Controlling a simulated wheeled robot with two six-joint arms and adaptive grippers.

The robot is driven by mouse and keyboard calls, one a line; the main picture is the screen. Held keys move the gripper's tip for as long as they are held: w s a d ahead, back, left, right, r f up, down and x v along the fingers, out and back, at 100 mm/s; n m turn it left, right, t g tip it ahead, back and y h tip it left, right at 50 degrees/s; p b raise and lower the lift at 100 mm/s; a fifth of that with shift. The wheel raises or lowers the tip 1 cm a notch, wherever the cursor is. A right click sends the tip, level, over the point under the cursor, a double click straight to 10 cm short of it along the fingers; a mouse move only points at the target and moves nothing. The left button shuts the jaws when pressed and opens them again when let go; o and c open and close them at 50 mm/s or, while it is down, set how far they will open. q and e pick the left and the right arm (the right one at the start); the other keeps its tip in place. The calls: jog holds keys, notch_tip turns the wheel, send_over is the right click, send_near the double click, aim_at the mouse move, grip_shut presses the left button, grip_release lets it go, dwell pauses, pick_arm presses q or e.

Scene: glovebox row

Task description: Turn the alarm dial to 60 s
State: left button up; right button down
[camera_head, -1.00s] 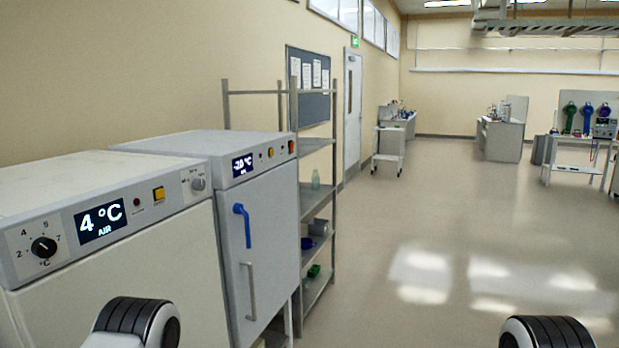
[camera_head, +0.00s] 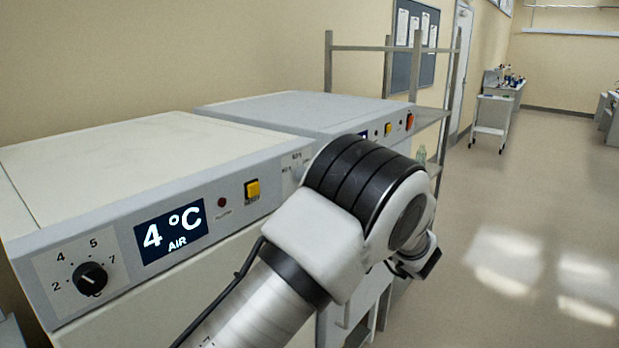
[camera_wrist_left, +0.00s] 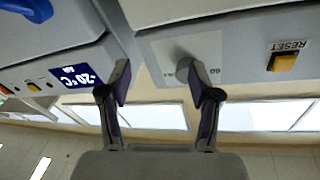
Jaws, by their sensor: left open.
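The alarm dial is a small grey knob on a light label plate at the right end of the 4 °C unit's front panel. In the head view my left arm partly covers the dial (camera_head: 299,173). In the left wrist view, which is upside down, the dial (camera_wrist_left: 184,60) shows beyond the fingertips, closer to the right-hand finger, with part of a "60" mark beside it. My left gripper (camera_wrist_left: 160,88) is open and empty, with its fingers apart; I cannot tell its exact distance to the knob. In the head view the gripper (camera_head: 420,262) is partly hidden behind the wrist. My right gripper is out of view.
The panel also holds a yellow RESET button (camera_head: 252,191), a red lamp (camera_head: 222,202), a "4 °C AIR" display (camera_head: 171,233) and a black temperature knob (camera_head: 90,278). A second unit (camera_head: 290,108) stands close behind. Open floor (camera_head: 530,210) lies to the right.

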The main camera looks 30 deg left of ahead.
pick_arm(q)
notch_tip(320, 180, up, 6)
jog(key=s+d+n+g, duration=0.1)
jog(key=d+n+g, duration=0.1)
jog(key=n+g, duration=0.15)
jog(key=a+p, duration=0.2)
jog(key=a, duration=0.6)
jog(key=shift+a+f+p, duration=0.15)
jog(key=shift+f+p, duration=0.05)
jog(key=shift+p, duration=0.15)
jog(key=shift+g, duration=0.25)
jog(key=c, duration=1.1)
